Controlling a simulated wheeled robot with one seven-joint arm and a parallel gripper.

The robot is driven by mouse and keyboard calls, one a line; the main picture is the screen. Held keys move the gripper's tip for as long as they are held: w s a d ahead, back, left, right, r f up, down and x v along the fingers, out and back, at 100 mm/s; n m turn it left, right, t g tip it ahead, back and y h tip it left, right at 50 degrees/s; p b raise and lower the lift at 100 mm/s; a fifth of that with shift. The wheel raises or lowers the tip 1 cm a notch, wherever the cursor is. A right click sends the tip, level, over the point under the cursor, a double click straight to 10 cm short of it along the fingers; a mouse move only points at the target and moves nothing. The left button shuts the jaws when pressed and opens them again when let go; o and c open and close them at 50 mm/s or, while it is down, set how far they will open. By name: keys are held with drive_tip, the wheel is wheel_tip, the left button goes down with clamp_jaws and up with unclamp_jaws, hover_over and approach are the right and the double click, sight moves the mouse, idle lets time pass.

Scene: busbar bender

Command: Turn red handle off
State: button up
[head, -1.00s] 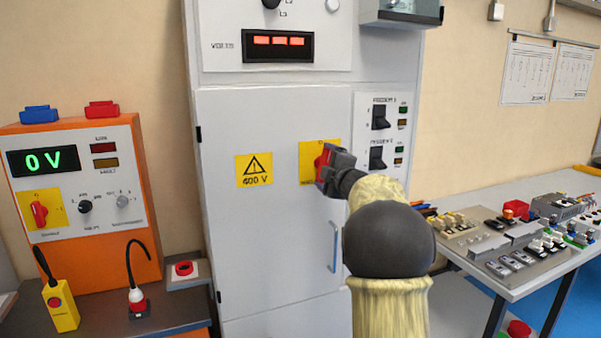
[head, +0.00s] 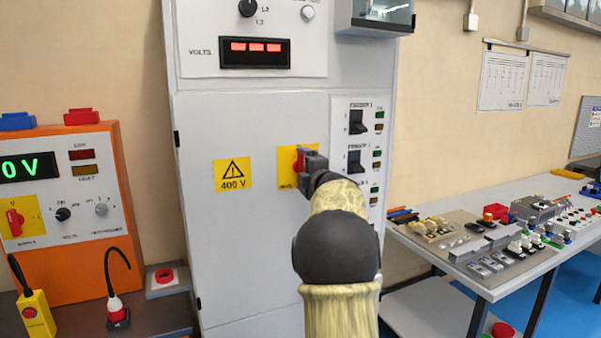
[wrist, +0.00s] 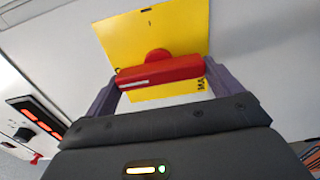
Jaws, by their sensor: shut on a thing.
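The red handle (wrist: 158,72) sits on a yellow plate (wrist: 150,35) on the grey cabinet door. In the wrist view the handle lies between my two fingers, which touch its ends. The handle bar runs across the jaws, and the plate looks tilted because my wrist is rolled. In the head view my gripper (head: 310,163) is at the yellow plate (head: 285,180), and most of the red handle (head: 299,160) is hidden behind it. My gripper is shut on the handle.
The cabinet door (head: 240,250) carries a 400 V warning label (head: 233,174). Black switches (head: 357,122) are right of the door. An orange unit with another red handle (head: 14,222) stands left. A table (head: 480,290) with parts is on the right.

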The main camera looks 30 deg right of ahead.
drive_tip(key=shift+f, duration=0.1)
drive_tip(key=o, duration=1.1)
drive_tip(key=s+a+b, duration=0.3)
drive_tip(key=s, duration=1.4)
